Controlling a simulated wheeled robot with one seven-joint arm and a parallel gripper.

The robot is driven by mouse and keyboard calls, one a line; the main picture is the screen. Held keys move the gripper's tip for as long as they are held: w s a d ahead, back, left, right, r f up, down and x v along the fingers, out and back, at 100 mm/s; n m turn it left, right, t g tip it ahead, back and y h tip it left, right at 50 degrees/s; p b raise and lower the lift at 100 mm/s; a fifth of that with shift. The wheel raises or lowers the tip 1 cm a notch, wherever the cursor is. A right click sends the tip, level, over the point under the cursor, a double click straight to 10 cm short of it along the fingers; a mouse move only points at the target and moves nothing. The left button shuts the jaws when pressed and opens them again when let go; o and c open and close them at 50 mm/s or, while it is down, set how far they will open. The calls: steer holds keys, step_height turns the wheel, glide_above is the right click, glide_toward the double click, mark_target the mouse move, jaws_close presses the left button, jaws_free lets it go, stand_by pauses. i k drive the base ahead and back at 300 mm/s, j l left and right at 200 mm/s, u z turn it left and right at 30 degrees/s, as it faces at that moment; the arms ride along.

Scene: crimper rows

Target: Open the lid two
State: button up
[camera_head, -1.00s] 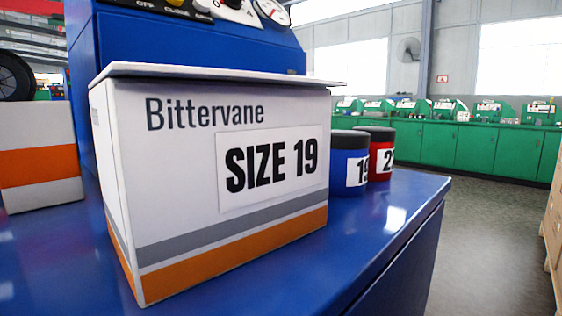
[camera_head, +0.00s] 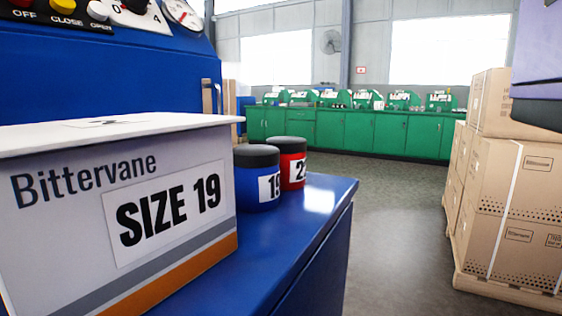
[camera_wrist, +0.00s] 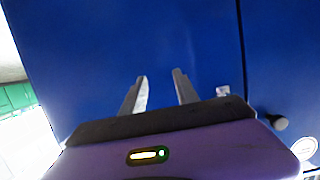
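A blue jar (camera_head: 252,186) with a dark lid (camera_head: 255,156) and a label starting "19" stands on the blue bench top, right of a white box. Behind it to the right is a red jar (camera_head: 286,172) with a dark lid (camera_head: 290,143); its label shows a "2" and its edge is cut off. Both lids sit on their jars. The white box (camera_head: 80,230) reads "Bittervane SIZE 19" and has a flat pale lid (camera_head: 110,130) on top. My gripper (camera_wrist: 160,76) is open and empty in the wrist view, in front of a blue panel, apart from these things.
The blue machine (camera_head: 120,75) with buttons and a gauge rises behind the box. Cardboard cartons (camera_head: 510,220) on a pallet stand at the right. Open floor (camera_head: 395,230) lies between bench and cartons. Green cabinets (camera_head: 375,133) line the far wall.

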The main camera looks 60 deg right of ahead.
mark_target(16, 140)
steer(key=l+u, duration=0.2)
steer(key=l, duration=0.35)
steer(key=l+u, duration=0.2)
steer(key=l, duration=0.3)
steer(key=l+u, duration=0.2)
steer(key=l, duration=0.35)
steer(key=k+l+u, duration=0.2)
steer(key=l, duration=0.3)
steer(key=l+u, duration=0.2)
steer(key=l, duration=0.35)
